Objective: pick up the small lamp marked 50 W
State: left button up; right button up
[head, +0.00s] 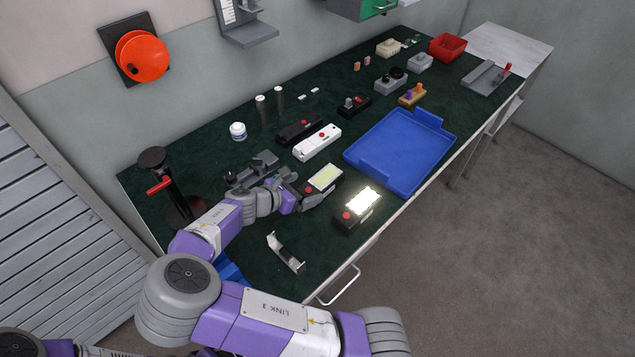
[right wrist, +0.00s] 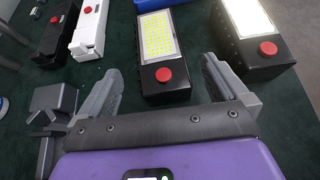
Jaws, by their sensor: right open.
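A dark lamp housing with a yellow LED panel and a red button (head: 323,178) stands on the green bench mat. In the right wrist view this lamp (right wrist: 158,50) lies between and just ahead of my finger tips. A second dark housing with a glowing white panel (head: 358,206) stands to its right, and it also shows in the right wrist view (right wrist: 258,45), outside the right finger. No watt marking is legible on either. My right gripper (head: 309,191) is open and empty at the near end of the yellow-panel lamp; it also shows in the right wrist view (right wrist: 162,72). My left gripper is out of view.
A blue tray (head: 391,179) lies right of the lamps. White (head: 317,142) and black (head: 298,130) bars with red buttons lie behind. A grey fixture (head: 254,168) stands left of my gripper. A bent metal bracket (head: 286,255) lies in front, near the bench edge.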

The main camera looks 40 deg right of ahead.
aim_at(318, 183)
jog(key=b+x, duration=0.1)
jog(key=x, duration=0.5)
jog(key=shift+r+b, duration=0.2)
jog(key=shift+b, duration=0.15)
jog(key=c, duration=1.4)
jog(key=shift+r, duration=0.1)
